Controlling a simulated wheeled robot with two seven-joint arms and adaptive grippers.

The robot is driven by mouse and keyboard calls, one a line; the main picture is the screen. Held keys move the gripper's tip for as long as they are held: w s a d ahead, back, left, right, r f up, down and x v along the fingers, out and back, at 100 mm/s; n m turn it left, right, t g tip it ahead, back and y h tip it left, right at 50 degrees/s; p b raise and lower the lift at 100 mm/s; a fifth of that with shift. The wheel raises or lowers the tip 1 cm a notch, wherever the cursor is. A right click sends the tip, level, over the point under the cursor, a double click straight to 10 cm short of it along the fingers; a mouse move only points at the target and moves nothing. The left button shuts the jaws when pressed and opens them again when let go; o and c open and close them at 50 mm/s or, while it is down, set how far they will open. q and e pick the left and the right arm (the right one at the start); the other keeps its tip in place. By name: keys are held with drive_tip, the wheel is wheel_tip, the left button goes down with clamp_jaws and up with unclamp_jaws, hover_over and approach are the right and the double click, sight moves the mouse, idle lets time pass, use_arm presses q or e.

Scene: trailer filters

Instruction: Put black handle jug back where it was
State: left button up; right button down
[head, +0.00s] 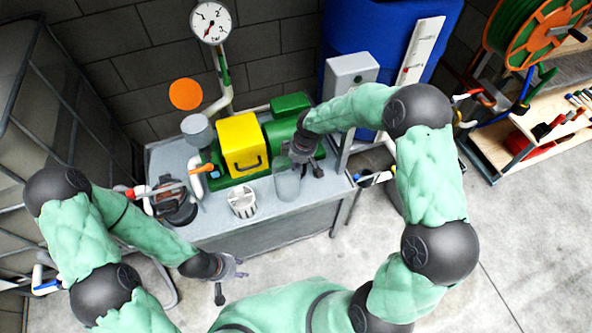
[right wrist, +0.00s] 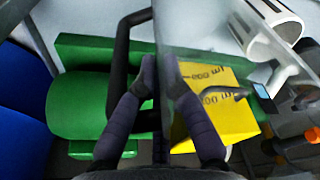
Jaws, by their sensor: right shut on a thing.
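The clear jug (head: 287,186) is at the right part of the grey bench's top in the head view, below my right gripper (head: 302,160). I cannot tell whether its base touches the bench. In the right wrist view, the fingers of my right gripper (right wrist: 160,72) are closed at the black handle (right wrist: 122,55), beside the jug's clear wall (right wrist: 180,45). The jug's lower part is out of that view. My left gripper (head: 230,278) is low in front of the bench, fingers apart and empty.
The grey bench (head: 255,232) holds a green pump with a yellow box (head: 240,142), a white slotted cup (head: 242,202) and a black round item (head: 176,208). A grey post box (head: 350,72) and blue tank (head: 375,30) stand behind right.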

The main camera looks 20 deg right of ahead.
drive_tip(key=f, duration=0.1)
drive_tip(key=w+f+b, duration=0.1)
drive_tip(key=f, duration=0.1)
drive_tip(key=f+b, duration=0.1)
drive_tip(key=shift+w+d+f, duration=0.2)
drive_tip(key=shift+w+f, duration=0.05)
drive_tip(key=shift+b, duration=0.3)
drive_tip(key=c, duration=1.8)
unclamp_jaws()
drive_tip(key=shift+f, duration=0.2)
drive_tip(key=o, duration=0.4)
drive_tip(key=shift+o, duration=0.2)
